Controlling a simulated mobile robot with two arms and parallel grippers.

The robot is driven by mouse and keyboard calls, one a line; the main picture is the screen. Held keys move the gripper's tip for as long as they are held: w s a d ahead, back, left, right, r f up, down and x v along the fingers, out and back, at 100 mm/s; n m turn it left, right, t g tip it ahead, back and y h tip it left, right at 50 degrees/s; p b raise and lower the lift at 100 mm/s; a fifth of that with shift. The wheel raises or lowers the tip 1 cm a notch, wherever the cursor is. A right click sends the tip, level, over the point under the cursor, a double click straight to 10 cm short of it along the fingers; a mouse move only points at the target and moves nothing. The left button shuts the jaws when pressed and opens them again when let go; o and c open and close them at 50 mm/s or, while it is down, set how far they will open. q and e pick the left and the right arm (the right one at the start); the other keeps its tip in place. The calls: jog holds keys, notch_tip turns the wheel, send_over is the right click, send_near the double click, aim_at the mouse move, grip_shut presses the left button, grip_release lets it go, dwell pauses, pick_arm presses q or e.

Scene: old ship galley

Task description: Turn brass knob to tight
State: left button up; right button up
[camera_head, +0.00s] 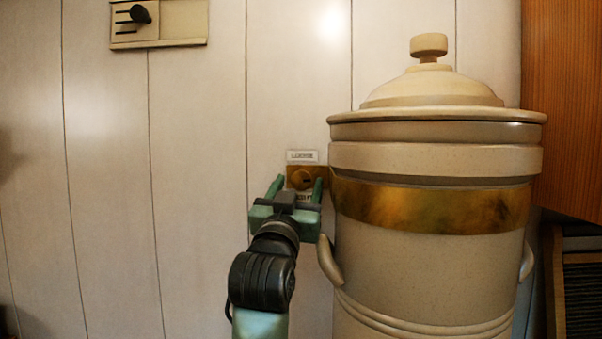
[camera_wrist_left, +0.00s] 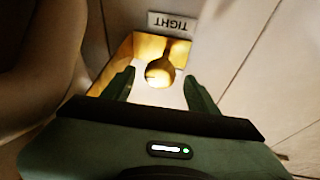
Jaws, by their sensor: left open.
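The brass knob (camera_head: 302,179) sits on a brass plate on the white plank wall, just left of the big crock. A small label above it in the head view is too small to read surely. In the left wrist view the knob (camera_wrist_left: 160,72) shows between my fingers, in front of its brass plate (camera_wrist_left: 118,68), with a label reading "TIGHT" (camera_wrist_left: 172,25) upside down. My left gripper (camera_head: 296,186) is open, its green fingers on either side of the knob. I cannot tell whether they touch it. My right gripper is not in view.
A large beige lidded crock (camera_head: 430,157) with a brass band stands close to the right of the knob, its side handle (camera_head: 328,262) near my left gripper. A slider panel (camera_head: 182,22) is on the wall at upper left. The wall left of my arm is clear.

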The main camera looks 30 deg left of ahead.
aim_at(300, 184)
pick_arm(q)
jog(key=x, duration=0.2)
jog(key=shift+w+a+p, duration=0.1)
jog(key=shift+w+p, duration=0.2)
jog(key=shift+w+a, duration=0.15)
jog(key=shift+w, duration=0.15)
jog(key=shift+s, duration=0.15)
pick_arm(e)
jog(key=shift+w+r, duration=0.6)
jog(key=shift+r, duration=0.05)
pick_arm(q)
jog(key=c, duration=0.9)
grip_shut()
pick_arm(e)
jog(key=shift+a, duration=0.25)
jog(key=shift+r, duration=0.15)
